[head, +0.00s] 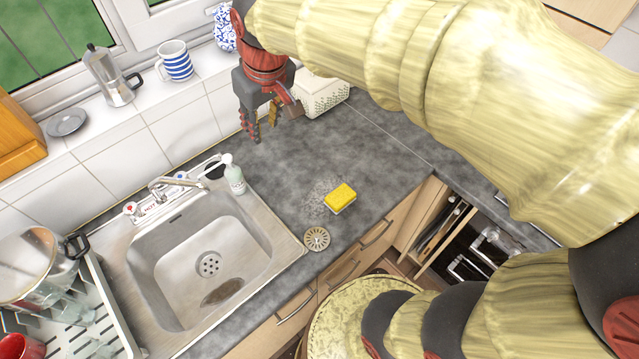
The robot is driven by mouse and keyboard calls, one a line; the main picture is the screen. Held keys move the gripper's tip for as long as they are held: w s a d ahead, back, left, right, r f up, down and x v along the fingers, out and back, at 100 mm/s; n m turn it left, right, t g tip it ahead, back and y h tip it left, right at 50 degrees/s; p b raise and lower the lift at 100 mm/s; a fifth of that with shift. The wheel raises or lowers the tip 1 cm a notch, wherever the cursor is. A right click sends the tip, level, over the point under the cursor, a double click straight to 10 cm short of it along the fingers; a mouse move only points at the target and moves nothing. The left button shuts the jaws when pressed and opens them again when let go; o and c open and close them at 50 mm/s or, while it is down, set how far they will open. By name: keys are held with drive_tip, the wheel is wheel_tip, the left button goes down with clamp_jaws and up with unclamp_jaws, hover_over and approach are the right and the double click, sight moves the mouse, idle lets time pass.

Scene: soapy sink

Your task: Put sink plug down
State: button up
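A round, pale metal strainer-like disc (316,238), which looks like the sink plug, lies flat on the grey worktop (300,155). It is just right of the sink (170,250), near the worktop's front edge. My gripper (269,120) is far behind it, over the back of the worktop by the tiled wall. Its dark fingers look spread apart, with no plug between them. A small tan piece shows between the fingers; I cannot tell what it is. The sink drain (208,264) is visible, with a brown stain near it.
A yellow sponge (341,197) lies near the disc. A soap bottle (234,175) and tap (165,187) stand at the sink's back. A white patterned box (322,97) is beside my gripper. A dish rack (75,320) is at left.

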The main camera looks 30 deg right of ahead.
drive_tip(key=s+d+f+m+t, duration=0.1)
drive_tip(key=s, duration=0.7)
drive_tip(key=s+d+f+m, duration=0.1)
drive_tip(key=s+d+f, duration=0.1)
drive_tip(key=s, duration=0.7)
drive_tip(key=shift+f+t, duration=0.2)
drive_tip(key=shift+t, duration=0.2)
